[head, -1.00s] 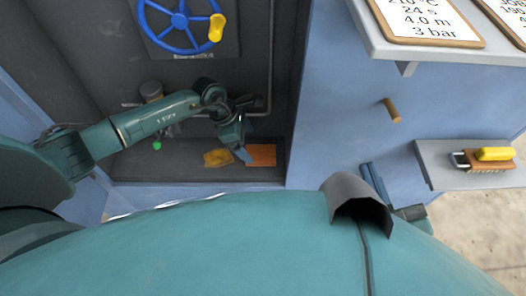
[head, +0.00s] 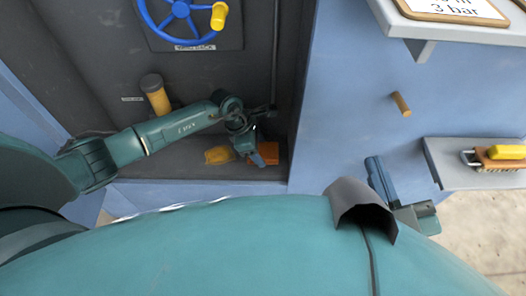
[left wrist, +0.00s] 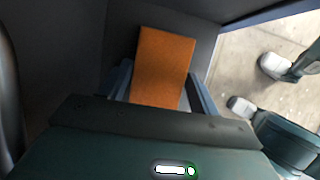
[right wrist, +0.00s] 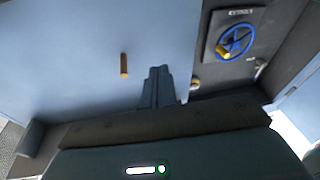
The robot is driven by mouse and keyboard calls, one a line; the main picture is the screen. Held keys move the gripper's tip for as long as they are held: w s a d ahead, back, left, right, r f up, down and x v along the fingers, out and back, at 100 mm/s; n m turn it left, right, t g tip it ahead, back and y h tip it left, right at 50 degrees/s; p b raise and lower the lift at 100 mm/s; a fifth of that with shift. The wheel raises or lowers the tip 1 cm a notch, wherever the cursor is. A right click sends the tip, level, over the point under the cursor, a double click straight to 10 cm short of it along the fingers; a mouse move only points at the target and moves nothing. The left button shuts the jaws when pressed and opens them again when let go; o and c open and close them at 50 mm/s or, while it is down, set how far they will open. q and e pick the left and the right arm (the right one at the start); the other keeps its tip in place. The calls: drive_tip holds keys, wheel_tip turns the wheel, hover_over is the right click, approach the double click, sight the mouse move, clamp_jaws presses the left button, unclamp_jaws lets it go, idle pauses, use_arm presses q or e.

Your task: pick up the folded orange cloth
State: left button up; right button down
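The folded orange cloth (head: 271,147) lies on the floor of the dark recess, partly hidden by my left gripper (head: 259,157) in the head view. In the left wrist view the cloth (left wrist: 162,62) is a flat orange rectangle reaching between the two fingers of my left gripper (left wrist: 163,92). The fingers are apart, one on each side of the cloth's near end; contact is hard to tell. My right gripper (right wrist: 158,82) is shut and empty in front of the blue panel, away from the cloth; it also shows in the head view (head: 376,168).
A crumpled yellow cloth (head: 218,155) lies left of the orange one. A yellow-brown cylinder with a dark cap (head: 156,95) stands behind my left arm. A blue handwheel (head: 182,12) is above. A peg (head: 400,104) and a shelf with a brush (head: 500,157) are at right.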

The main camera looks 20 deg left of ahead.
use_arm(q)
drive_tip(key=c, duration=0.5)
